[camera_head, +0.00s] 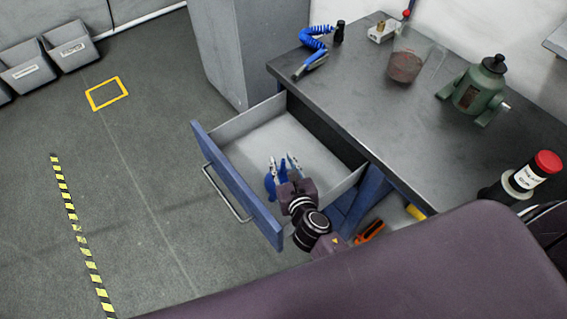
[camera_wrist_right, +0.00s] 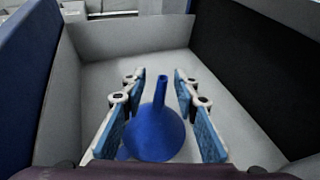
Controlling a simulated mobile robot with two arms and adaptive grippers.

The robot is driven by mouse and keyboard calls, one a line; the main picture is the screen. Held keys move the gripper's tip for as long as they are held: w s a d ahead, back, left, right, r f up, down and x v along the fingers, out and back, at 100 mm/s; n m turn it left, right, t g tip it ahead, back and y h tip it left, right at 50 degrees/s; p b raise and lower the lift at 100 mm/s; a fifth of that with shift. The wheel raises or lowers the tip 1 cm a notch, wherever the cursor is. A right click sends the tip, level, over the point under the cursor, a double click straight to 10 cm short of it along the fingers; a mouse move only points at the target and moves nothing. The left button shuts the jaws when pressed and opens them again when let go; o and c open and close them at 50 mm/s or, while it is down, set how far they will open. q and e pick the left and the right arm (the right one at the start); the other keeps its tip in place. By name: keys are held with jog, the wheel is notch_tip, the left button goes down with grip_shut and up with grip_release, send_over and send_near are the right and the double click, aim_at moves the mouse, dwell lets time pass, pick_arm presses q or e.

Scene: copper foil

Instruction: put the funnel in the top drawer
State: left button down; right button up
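The blue funnel (camera_head: 270,187) is inside the open top drawer (camera_head: 242,122), near its front panel. In the right wrist view the funnel (camera_wrist_right: 155,132) shows with its narrow spout pointing away from me. My right gripper (camera_head: 281,163) reaches down into the drawer beside the funnel. Its fingers (camera_wrist_right: 158,92) are spread apart, with the funnel showing between and below them. I see no clear grip on it. Part of the funnel's wide end is hidden by a finger and the gripper body. My left gripper is not in view.
An orange tool (camera_head: 370,232) lies below.

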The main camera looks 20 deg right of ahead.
jog(key=shift+s+r, duration=0.1)
jog(key=v, duration=1.1)
jog(key=shift+s+r+b, duration=0.25)
jog(key=shift+s+b, duration=0.05)
jog(key=shift+s, duration=0.1)
